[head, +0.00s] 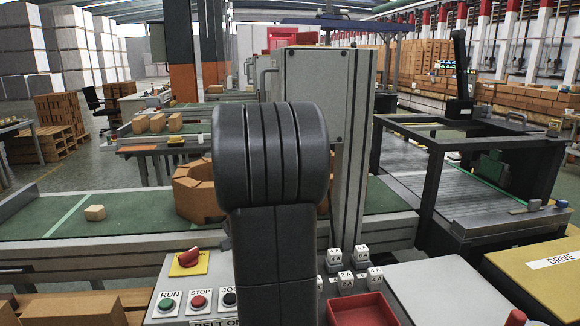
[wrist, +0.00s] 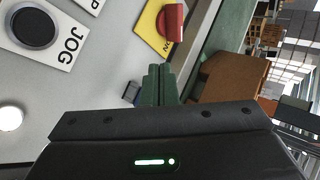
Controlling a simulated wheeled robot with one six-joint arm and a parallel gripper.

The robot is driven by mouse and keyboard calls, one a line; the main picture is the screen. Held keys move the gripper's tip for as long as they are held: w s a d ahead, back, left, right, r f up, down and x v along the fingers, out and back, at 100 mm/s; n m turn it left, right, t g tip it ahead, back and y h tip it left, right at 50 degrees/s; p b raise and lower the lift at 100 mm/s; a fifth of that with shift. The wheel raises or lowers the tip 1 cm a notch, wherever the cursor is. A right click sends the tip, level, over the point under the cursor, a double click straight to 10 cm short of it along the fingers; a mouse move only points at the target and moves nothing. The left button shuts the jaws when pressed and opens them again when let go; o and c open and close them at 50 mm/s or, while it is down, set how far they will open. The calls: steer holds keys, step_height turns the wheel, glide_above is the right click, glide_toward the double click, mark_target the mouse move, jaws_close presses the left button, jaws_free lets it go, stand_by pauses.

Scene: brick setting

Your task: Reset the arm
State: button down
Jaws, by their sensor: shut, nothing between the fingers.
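My gripper (wrist: 158,85) shows in the wrist view as two dark green fingers pressed together, with nothing between them. It is over the grey control panel (wrist: 85,85), beside the red rotary switch (wrist: 172,22) on its yellow plate. In the head view my dark arm stands upright in the middle of the picture and hides the gripper. The same red switch (head: 188,257) shows there just left of the arm.
The panel carries a green RUN button (head: 167,304), a red STOP button (head: 198,301) and a JOG button (head: 229,298). Right of my arm are labelled cubes (head: 346,283) and a red tray (head: 362,309). Behind, a green conveyor (head: 140,213) bears a small block (head: 95,212) and an orange brick ring (head: 196,192).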

steer(key=shift+w+d+r+n+g+y+b, duration=0.15)
steer(key=shift+w+d+n+y+b, duration=0.15)
steer(key=shift+w+n+y+b, duration=0.45)
steer(key=shift+w+d+f+n+g+y+b, duration=0.15)
steer(key=shift+w+d+b, duration=0.25)
steer(key=shift+b, duration=0.65)
steer(key=shift+w+d+r+n+g+y+b, duration=0.1)
steer(key=shift+w+d+n+y+b, duration=0.15)
steer(key=shift+w+n+y+b, duration=0.4)
steer(key=shift+m, duration=0.25)
